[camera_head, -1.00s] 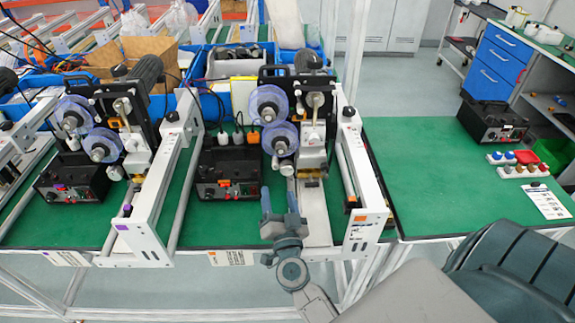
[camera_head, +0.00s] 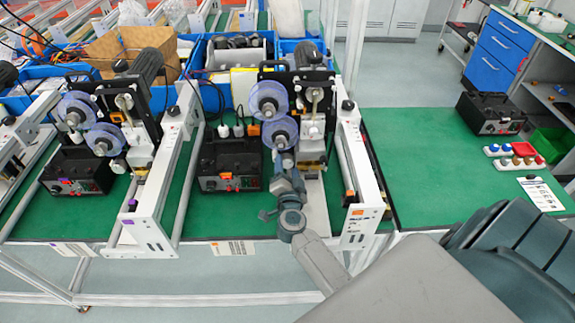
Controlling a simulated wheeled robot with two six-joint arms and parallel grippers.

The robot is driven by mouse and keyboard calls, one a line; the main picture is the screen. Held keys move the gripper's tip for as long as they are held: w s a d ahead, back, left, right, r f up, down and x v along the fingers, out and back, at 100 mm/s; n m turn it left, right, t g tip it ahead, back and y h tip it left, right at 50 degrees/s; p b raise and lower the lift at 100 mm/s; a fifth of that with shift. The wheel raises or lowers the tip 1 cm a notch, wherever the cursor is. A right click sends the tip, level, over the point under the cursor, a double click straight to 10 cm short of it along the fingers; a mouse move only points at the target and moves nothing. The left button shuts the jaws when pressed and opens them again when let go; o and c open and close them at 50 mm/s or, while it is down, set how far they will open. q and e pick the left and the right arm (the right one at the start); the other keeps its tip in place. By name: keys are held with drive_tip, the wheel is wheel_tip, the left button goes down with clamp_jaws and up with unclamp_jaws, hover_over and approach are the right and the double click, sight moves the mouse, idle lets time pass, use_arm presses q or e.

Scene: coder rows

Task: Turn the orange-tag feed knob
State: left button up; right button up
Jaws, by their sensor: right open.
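The orange-tagged machine stands at the middle of the green bench, with an orange tag (camera_head: 356,212) on the front end of its white rail. Its black control box (camera_head: 229,165) sits left of the rail, with small dials on its front. A black knob (camera_head: 347,105) stands on top of the white rail. I cannot tell which of these is the feed knob. My right gripper (camera_head: 285,166) is open, in front of the lower blue spool (camera_head: 279,132) and right of the control box. Whether it touches anything is unclear. My left gripper is out of view.
A similar machine with a purple tag (camera_head: 132,204) stands to the left. Blue bins (camera_head: 210,78) line the back. The bench to the right is largely clear, with a row of coloured buttons (camera_head: 515,161) and another black box (camera_head: 490,113).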

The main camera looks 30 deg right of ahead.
drive_tip(key=shift+w+d, duration=0.25)
drive_tip(key=shift+w, duration=0.15)
drive_tip(key=shift+c, duration=0.2)
drive_tip(key=c, duration=0.9)
drive_tip(key=shift+m, duration=0.3)
